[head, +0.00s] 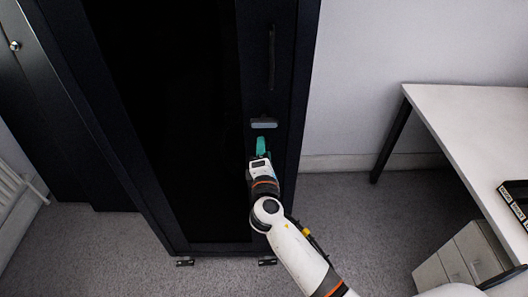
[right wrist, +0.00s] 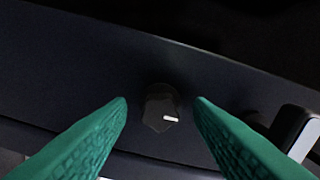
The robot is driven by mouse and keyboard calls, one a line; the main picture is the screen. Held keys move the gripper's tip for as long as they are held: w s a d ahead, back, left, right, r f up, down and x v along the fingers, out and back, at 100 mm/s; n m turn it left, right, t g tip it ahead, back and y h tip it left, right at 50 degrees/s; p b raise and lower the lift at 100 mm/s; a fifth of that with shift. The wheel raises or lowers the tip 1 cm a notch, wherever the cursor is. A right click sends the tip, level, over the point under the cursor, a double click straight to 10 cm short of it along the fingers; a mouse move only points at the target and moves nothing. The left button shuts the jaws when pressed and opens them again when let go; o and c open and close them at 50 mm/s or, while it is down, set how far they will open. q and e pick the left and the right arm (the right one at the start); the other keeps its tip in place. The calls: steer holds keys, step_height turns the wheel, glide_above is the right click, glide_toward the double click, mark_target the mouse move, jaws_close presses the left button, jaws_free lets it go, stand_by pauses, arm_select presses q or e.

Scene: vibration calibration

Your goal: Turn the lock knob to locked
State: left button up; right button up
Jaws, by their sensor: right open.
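The lock knob (right wrist: 158,110) is dark and faceted, with a short white mark on its right side, pointing to the right in the right wrist view. It sits on the dark front of a tall cabinet (head: 160,130). My right gripper (right wrist: 161,102) is open, with one green fingertip on each side of the knob and a visible gap to it on both sides. In the head view the right gripper (head: 261,145) is at the cabinet's right door frame, and I cannot make out the knob there. My left gripper is not in view.
A grey block-like fitting (head: 264,123) is just above the gripper, and a long dark handle (head: 271,58) is higher up. A white desk (head: 475,125) with a drawer unit (head: 468,258) stands at the right. The carpet (head: 350,215) between is clear.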

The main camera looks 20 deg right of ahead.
steer(key=b+v, duration=0.1)
steer(key=v, duration=1.1)
steer(key=shift+b, duration=0.4)
steer(key=s+f+m+g+y, duration=0.1)
steer(key=s+f+g, duration=0.2)
steer(key=f, duration=0.8)
steer(key=s+f+m+g+y, duration=0.1)
steer(key=s+f+g+y, duration=0.1)
steer(key=f, duration=0.9)
steer(key=s+f+m+g+y, duration=0.1)
steer(key=s+f+m+g, duration=0.15)
steer(key=f, duration=0.75)
steer(key=s+d+f+m+g, duration=0.3)
steer(key=s+f, duration=0.3)
steer(key=s, duration=0.4)
steer(key=s+d+f+m+g, duration=0.3)
steer(key=s+f, duration=0.4)
steer(key=s, duration=0.4)
steer(key=s+d+f+m+g+y, duration=0.1)
steer(key=s+d+f+m+g, duration=0.2)
steer(key=s+f, duration=0.4)
steer(key=s+d+m, duration=0.1)
steer(key=s+m, duration=0.1)
steer(key=s, duration=0.1)
steer(key=shift+s+f+p, duration=0.25)
steer(key=shift+s+p, duration=0.1)
steer(key=shift+p, duration=0.05)
